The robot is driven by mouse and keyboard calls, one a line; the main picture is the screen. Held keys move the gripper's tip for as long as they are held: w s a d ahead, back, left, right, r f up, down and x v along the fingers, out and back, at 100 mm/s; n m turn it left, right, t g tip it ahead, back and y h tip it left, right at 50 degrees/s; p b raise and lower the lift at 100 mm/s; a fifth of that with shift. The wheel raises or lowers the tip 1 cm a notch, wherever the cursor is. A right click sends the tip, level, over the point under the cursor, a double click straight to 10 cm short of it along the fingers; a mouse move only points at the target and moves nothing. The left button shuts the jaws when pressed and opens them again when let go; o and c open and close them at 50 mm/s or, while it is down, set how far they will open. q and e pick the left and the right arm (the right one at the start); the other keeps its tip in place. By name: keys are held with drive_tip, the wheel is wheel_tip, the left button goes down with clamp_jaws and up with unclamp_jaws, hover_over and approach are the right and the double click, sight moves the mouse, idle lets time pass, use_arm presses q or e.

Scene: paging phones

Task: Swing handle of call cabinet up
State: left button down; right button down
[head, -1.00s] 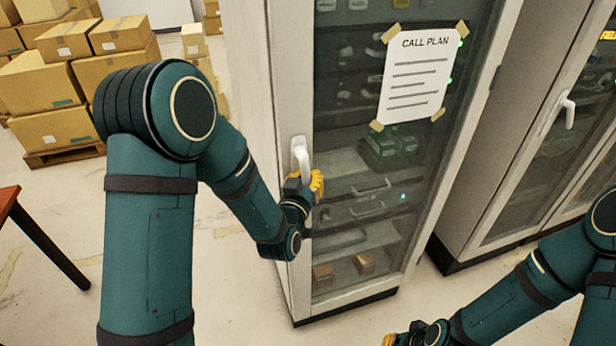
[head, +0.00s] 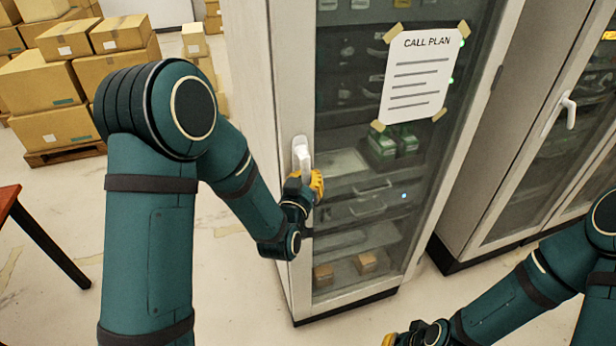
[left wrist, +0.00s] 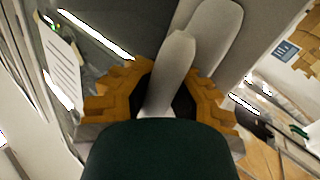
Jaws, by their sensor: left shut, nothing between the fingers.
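The call cabinet (head: 288,90) is a tall pale cabinet with a glass door, and a CALL PLAN sheet (head: 422,75) is taped to the glass. Its white handle (head: 301,152) is on the left door frame, and the lever hangs down from its mount. My left gripper (head: 316,184), with yellow fingers, is at the lower end of the handle. In the left wrist view the handle (left wrist: 172,72) runs down between the orange finger sides; the fingertips are partly hidden behind it. The gripper is shut without a grip on it. My right gripper (head: 390,340) is barely in view at the bottom edge.
A second cabinet with its own white handle (head: 562,112) stands to the right. Stacked cardboard boxes (head: 75,55) on a pallet are at the back left. A red-brown table (head: 12,200) is at the left edge. The floor before the cabinet is clear.

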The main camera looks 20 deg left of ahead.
use_arm(q)
drive_tip(key=c, duration=1.7)
unclamp_jaws()
drive_tip(key=shift+r, duration=0.1)
drive_tip(key=o, duration=0.5)
drive_tip(key=shift+d, duration=0.1)
drive_tip(key=o, duration=0.3)
drive_tip(key=shift+w, duration=0.15)
drive_tip(key=shift+o, duration=0.2)
